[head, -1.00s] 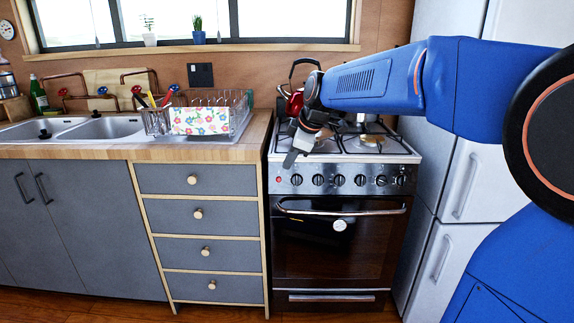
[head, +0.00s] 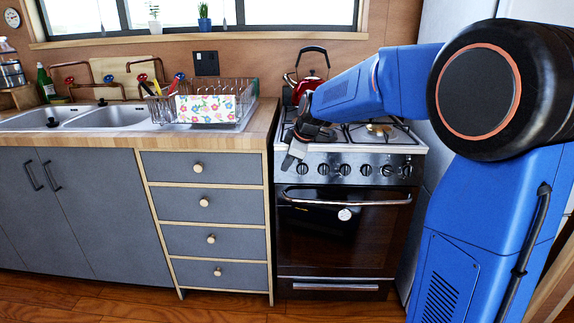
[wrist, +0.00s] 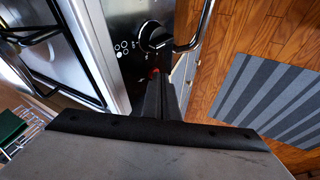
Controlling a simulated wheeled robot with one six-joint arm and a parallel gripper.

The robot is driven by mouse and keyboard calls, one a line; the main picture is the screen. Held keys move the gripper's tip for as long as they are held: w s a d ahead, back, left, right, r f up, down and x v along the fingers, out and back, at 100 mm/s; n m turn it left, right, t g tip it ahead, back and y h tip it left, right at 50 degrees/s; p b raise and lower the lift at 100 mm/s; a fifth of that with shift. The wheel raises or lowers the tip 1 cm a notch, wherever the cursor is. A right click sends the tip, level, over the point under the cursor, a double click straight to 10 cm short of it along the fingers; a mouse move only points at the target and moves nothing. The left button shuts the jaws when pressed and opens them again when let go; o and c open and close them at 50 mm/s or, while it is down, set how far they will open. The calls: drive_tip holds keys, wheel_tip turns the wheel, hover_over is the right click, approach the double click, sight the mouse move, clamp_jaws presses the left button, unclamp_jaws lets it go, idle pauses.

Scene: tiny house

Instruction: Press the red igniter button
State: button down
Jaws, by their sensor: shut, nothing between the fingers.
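The red igniter button (wrist: 155,71) shows as a small red spot on the stove's dark control panel in the wrist view, just beyond my fingertips. My gripper (wrist: 160,84) is shut and empty and points at the panel beside the button. In the head view my gripper (head: 288,163) is in front of the left end of the panel and hides the button there. I cannot tell whether the fingertips touch it. A black knob (wrist: 154,38) is close by on the panel in the wrist view.
The stove (head: 350,240) has several knobs, a handle (head: 345,200) below them and a red kettle (head: 306,88) on top. A striped mat (wrist: 270,100) lies on the floor.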

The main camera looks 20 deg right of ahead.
drive_tip(key=shift+w, duration=0.1)
drive_tip(key=shift+w+d+f, duration=0.2)
drive_tip(key=shift+w+d, duration=0.05)
drive_tip(key=shift+w, duration=0.3)
